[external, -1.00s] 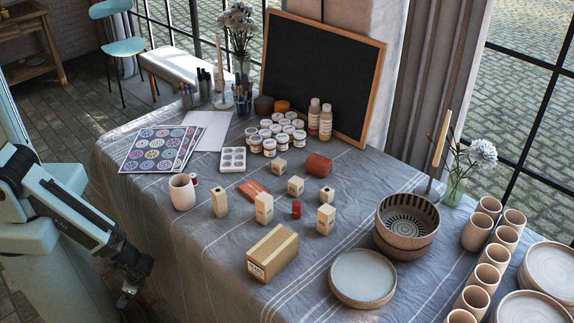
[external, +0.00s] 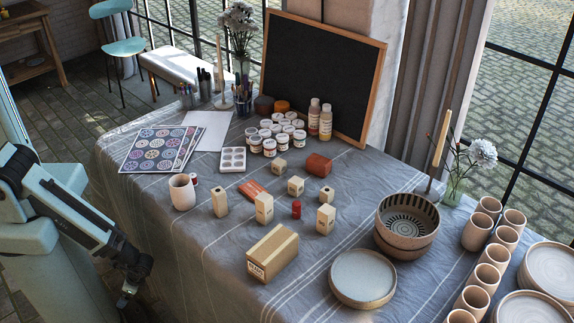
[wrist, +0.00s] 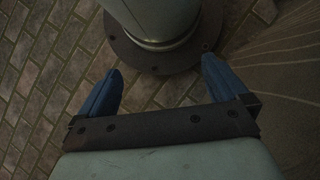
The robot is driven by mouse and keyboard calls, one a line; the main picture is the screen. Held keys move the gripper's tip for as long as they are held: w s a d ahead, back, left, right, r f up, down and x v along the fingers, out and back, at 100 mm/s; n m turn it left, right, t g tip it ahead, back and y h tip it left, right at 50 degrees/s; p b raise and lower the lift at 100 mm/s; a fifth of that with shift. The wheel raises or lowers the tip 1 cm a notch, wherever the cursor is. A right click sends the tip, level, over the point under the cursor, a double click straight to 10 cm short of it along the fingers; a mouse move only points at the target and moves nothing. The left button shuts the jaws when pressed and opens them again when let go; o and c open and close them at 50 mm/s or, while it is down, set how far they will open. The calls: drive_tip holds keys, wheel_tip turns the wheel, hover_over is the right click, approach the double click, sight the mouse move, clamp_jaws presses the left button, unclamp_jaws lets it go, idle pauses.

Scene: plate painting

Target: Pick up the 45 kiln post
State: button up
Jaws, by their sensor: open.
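Several cream kiln posts stand on the cloth-covered table in the external view. Taller posts stand at the left (external: 220,204), in the middle (external: 264,209) and at the right (external: 326,220). Shorter posts stand behind them (external: 280,167), including one farther forward (external: 296,186) and one to the right (external: 326,196). Some carry dark markings too small to read, so I cannot tell which is the 45 post. My gripper (wrist: 163,88) is open and empty, with blue fingers spread over the floor in the wrist view. In the external view it hangs beyond the table's left edge, away from the posts.
A long box (external: 273,254) lies in front of the posts. A small red cylinder (external: 296,209) and orange-red pieces (external: 252,190) lie among them. A cup (external: 182,192) stands left, paint jars (external: 270,147) behind, bowls (external: 407,226) and a plate (external: 362,279) right.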

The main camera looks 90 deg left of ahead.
drive_tip(key=shift+c, duration=0.5)
drive_tip(key=c, duration=0.4)
